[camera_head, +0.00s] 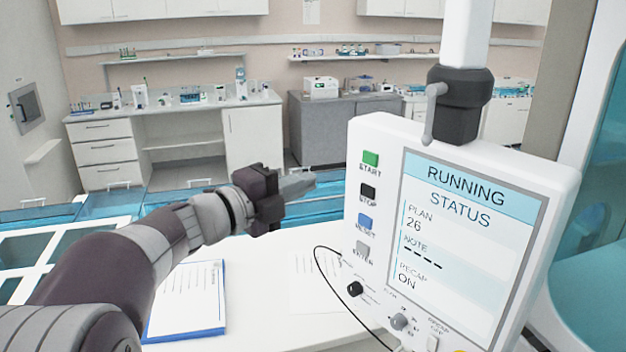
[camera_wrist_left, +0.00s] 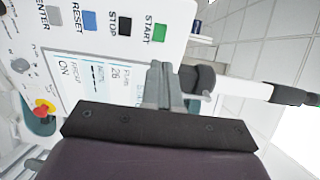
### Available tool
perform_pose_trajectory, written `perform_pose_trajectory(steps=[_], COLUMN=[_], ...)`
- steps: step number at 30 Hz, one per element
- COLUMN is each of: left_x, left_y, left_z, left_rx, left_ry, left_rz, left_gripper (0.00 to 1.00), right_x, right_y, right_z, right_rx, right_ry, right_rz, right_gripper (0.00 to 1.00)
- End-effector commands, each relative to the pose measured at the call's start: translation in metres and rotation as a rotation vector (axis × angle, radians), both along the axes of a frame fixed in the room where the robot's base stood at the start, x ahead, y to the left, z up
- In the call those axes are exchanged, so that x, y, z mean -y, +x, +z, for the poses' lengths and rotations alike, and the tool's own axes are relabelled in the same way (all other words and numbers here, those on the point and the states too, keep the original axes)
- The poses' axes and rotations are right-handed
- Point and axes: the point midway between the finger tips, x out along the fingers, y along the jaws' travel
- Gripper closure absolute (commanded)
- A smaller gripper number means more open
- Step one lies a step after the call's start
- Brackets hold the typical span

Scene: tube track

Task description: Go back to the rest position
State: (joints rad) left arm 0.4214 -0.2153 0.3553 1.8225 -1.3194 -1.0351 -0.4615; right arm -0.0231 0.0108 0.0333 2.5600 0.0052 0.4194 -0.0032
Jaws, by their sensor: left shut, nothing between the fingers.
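My left gripper (camera_head: 298,184) is shut and empty, held in the air left of the control panel (camera_head: 362,140), pointing toward it. It is apart from the panel, near the height of the green START button (camera_head: 370,158) and black STOP button (camera_head: 367,191). The panel screen (camera_head: 460,230) reads RUNNING. In the left wrist view the shut fingers of the left gripper (camera_wrist_left: 160,85) show in front of the panel screen (camera_wrist_left: 100,75), with the START button (camera_wrist_left: 160,33) above. My right gripper is in neither view.
A white table (camera_head: 250,255) lies below, with a blue clipboard (camera_head: 190,300), a paper sheet (camera_head: 318,280) and a black cable (camera_head: 328,276). A blue RESET button (camera_head: 365,221) and knobs (camera_head: 398,321) are on the panel. Lab benches (camera_head: 190,110) stand far behind.

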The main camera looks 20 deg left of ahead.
Motion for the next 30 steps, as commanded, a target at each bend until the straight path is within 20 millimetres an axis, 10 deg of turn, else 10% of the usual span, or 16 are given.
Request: perform_pose_trajectory(steps=[4,7,12,19,24,30], left_x=[-0.005,-0.045,-0.116,-0.054,-0.001,0.015], left_y=[0.003,0.019,-0.008,-0.137,-0.198,-0.199], left_z=[-0.003,-0.019,-0.157,-0.321,-0.363,-0.368], left_rx=[-0.025,-0.130,-0.598,-1.261,-1.520,-1.546], left_ry=[-0.017,-0.167,-0.711,-1.045,-1.017,-0.948], left_rz=[0.030,0.255,0.879,1.422,1.548,1.508], left_gripper=[1.00,1.00,1.00,1.00,1.00,1.00], right_x=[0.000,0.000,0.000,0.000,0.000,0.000], right_y=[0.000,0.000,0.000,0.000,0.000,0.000], right_z=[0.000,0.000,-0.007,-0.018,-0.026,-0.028], right_rx=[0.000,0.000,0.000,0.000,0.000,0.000], right_ry=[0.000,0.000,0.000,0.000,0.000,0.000], right_rz=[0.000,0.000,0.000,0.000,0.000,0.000], right_gripper=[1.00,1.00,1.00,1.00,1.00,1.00])
